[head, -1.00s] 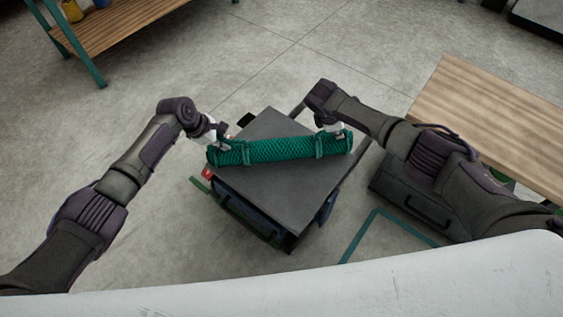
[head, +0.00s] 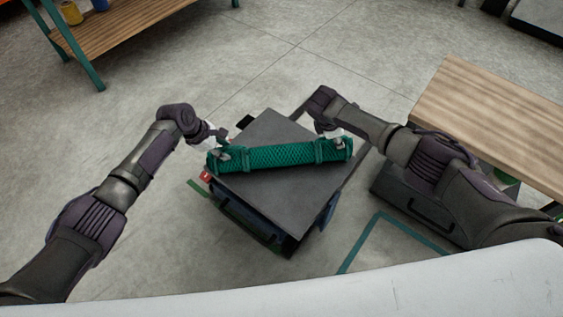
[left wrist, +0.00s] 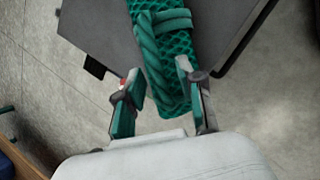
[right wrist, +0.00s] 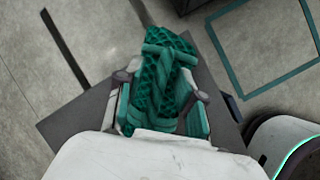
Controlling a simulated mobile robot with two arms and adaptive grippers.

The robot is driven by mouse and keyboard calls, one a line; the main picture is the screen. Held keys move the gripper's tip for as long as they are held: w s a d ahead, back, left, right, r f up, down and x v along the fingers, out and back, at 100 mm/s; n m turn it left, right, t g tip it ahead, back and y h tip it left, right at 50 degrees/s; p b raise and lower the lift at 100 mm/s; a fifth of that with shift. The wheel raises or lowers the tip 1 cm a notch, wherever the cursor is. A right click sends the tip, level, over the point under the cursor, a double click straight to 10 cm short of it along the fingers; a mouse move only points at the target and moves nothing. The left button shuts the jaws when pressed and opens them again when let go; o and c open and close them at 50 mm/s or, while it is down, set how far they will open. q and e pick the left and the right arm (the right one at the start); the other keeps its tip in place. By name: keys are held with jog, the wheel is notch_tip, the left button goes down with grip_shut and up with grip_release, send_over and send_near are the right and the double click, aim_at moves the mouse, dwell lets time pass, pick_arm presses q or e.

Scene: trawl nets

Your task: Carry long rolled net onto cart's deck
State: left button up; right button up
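The long rolled green net (head: 275,157) lies across the cart's grey deck (head: 285,190), with its left end at or slightly past the deck's left edge. It appears to rest on the deck. My left gripper (head: 220,150) straddles the net's left end; in the left wrist view the fingers (left wrist: 160,95) stand apart, with a gap beside the net (left wrist: 165,45). My right gripper (head: 332,138) straddles the net near its right end; in the right wrist view its fingers (right wrist: 160,105) stand open either side of the net (right wrist: 165,70).
A wooden-topped bench (head: 500,120) stands at the right, with a dark drawer unit (head: 410,205) beside it. A wooden shelf with teal legs (head: 120,35) is at the upper left. Teal floor lines (head: 360,240) run right of the cart. The floor behind the cart is clear.

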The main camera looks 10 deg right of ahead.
jog(key=shift+a+r, duration=0.1)
jog(key=shift+r, duration=0.1)
pick_arm(q)
jog(key=v, duration=1.1)
jog(key=shift+a+r, duration=0.15)
jog(key=shift+r, duration=0.2)
pick_arm(e)
jog(key=v, duration=1.1)
jog(key=shift+r, duration=0.3)
pick_arm(q)
jog(key=shift+s, duration=0.1)
pick_arm(e)
jog(key=shift+s+a+f, duration=0.1)
jog(key=shift+a, duration=0.05)
